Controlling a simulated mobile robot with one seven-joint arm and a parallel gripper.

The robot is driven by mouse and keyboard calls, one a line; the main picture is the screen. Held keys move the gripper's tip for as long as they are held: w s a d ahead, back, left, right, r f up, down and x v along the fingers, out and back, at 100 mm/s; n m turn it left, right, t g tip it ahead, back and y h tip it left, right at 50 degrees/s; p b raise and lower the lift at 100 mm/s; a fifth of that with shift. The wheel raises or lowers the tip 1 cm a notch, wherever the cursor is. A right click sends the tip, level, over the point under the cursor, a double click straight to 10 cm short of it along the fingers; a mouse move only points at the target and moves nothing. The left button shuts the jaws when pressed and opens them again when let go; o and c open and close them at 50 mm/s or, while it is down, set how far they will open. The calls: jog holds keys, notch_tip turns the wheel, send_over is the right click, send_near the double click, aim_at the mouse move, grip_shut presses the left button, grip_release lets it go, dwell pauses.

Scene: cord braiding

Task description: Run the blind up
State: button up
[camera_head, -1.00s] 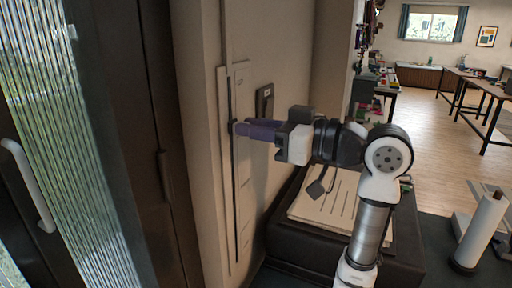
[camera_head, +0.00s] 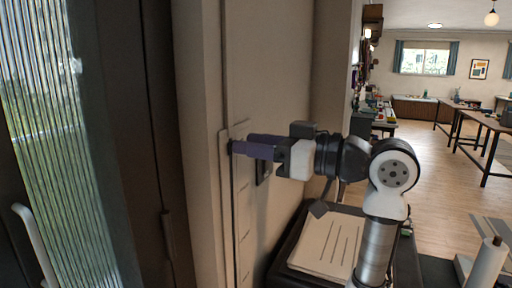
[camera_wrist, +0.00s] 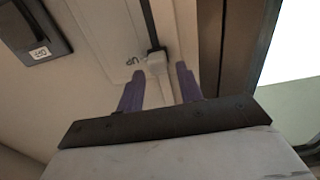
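A tall pale panel (camera_head: 243,212) with a dark vertical slot is fixed to the wall in the head view. In the wrist view a small pale slider knob (camera_wrist: 156,63) sits on the dark slot strip, beside the printed word UP (camera_wrist: 133,61). My gripper (camera_head: 234,148) has purple fingers and points at the slot near the panel's top end. In the wrist view my gripper (camera_wrist: 158,76) has its fingers apart, with the knob between or just beyond their tips. I see a gap on each side, and contact cannot be told. No blind is clearly recognisable.
A dark labelled wall box (camera_wrist: 34,28) is right beside the panel. Ribbed glass (camera_head: 58,150) with a white handle (camera_head: 36,245) stands at the left. Below my arm is a dark stand with a pale board (camera_head: 322,246). Work tables (camera_head: 478,130) and open floor lie at right.

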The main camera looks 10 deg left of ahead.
jog(key=shift+o, duration=0.3)
jog(key=shift+f, duration=0.15)
jog(key=s+d+b, duration=0.2)
jog(key=d+b, duration=0.2)
jog(key=d, duration=0.9)
jog(key=shift+s+d, duration=0.25)
jog(key=shift+s, duration=0.05)
jog(key=shift+s, duration=0.1)
